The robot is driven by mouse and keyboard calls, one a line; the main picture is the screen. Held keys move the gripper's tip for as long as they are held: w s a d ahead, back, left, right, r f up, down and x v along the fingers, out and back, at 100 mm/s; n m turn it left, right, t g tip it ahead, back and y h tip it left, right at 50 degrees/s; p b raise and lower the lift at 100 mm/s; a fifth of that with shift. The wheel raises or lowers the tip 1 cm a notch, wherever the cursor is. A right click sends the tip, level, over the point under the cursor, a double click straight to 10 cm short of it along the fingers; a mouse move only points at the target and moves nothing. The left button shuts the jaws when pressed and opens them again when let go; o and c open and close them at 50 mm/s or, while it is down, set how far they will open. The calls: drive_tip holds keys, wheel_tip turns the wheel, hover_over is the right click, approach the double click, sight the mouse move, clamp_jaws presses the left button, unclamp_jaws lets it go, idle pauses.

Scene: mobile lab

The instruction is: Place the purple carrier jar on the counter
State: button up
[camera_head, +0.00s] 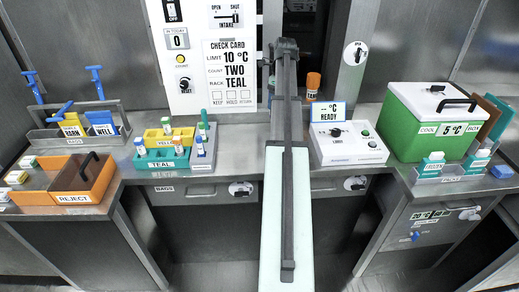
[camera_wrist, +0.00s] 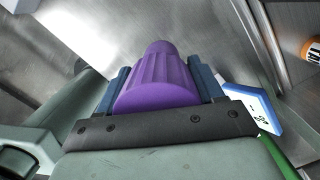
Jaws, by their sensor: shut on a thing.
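The purple carrier jar (camera_wrist: 155,85) shows large in the wrist view, a ribbed purple cylinder between the two blue-grey fingers of my gripper (camera_wrist: 160,72). My gripper is shut on it. A bare metal surface lies beyond the jar; I cannot tell whether the jar touches it. In the head view my arm reaches up the middle over the steel counter (camera_head: 242,148), and the jar and gripper fingers are hidden there.
Right of my arm stand an orange jar (camera_head: 313,84), a READY display (camera_head: 327,112) and a white control box (camera_head: 350,146). Left are a teal rack (camera_head: 163,162), a grey rack (camera_head: 203,158) and an orange reject tray (camera_head: 80,183). A green cool box (camera_head: 415,125) stands far right.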

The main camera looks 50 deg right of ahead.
drive_tip(key=w+a+f+n, duration=0.1)
drive_tip(key=w+a+n, duration=0.15)
drive_tip(key=a, duration=0.65)
drive_tip(key=w+a+f+n, duration=0.15)
drive_tip(key=a+n, duration=0.25)
drive_tip(key=a, duration=0.5)
drive_tip(key=shift+y, duration=0.3)
drive_tip(key=shift+w+f, duration=0.15)
drive_tip(key=shift+f, duration=2.3)
drive_tip(key=shift+w+f, duration=0.1)
drive_tip(key=shift+f, duration=2.35)
drive_tip(key=shift+f, duration=0.1)
drive_tip(key=o, duration=1.1)
wheel_tip(320, 180, up, 12)
drive_tip(key=s+d, duration=0.1)
